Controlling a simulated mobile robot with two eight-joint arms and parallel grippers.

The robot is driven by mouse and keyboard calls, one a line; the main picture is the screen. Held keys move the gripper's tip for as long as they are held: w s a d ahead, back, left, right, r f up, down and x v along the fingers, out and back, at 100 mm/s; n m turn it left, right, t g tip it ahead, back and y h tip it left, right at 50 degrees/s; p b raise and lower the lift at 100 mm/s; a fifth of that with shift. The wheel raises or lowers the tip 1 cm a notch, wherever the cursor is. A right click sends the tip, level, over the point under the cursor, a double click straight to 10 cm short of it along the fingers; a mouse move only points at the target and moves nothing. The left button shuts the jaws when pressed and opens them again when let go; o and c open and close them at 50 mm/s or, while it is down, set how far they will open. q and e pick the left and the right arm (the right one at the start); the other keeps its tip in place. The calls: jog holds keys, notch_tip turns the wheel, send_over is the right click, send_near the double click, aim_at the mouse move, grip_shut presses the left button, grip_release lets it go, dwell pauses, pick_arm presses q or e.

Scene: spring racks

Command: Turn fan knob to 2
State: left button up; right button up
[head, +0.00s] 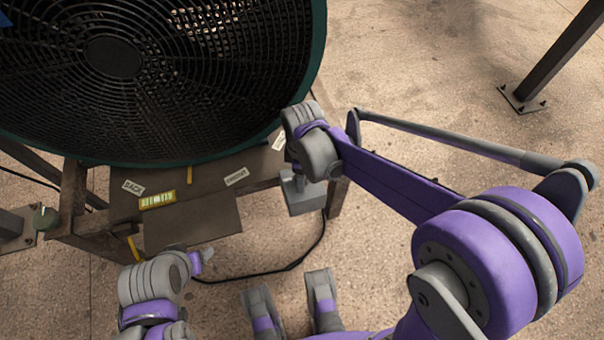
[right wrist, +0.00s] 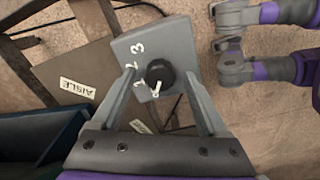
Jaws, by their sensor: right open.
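The fan control is a grey box (right wrist: 168,38) with the numbers 1, 2 and 3 and a round black knob (right wrist: 164,76) with a white pointer, seen in the right wrist view. The pointer is aimed toward the bottom of that picture, off the numbers. My right gripper (right wrist: 157,80) is open, its two fingers on either side of the knob; I cannot tell whether they touch it. In the head view the grey box (head: 304,198) shows below my right wrist, which hides the knob. My left gripper (head: 203,260) is low at left, away from the box; its jaws are unclear.
The large round fan (head: 112,57) with a green rim fills the upper left, above a brown stand (head: 190,222) with labels. A black cable (head: 285,268) runs across the floor. A metal post (head: 560,50) stands at upper right.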

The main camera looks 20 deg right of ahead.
jog(key=shift+f, duration=0.15)
jog(key=shift+c, duration=0.4)
grip_shut()
jog(key=shift+m, duration=0.3)
jog(key=m, duration=0.3)
jog(key=m+p, duration=0.1)
jog(key=m, duration=0.3)
jog(key=shift+m, duration=0.3)
jog(key=m, duration=0.3)
jog(key=shift+m, duration=0.3)
jog(key=shift+m+p, duration=0.35)
jog(key=shift+m, duration=1.55)
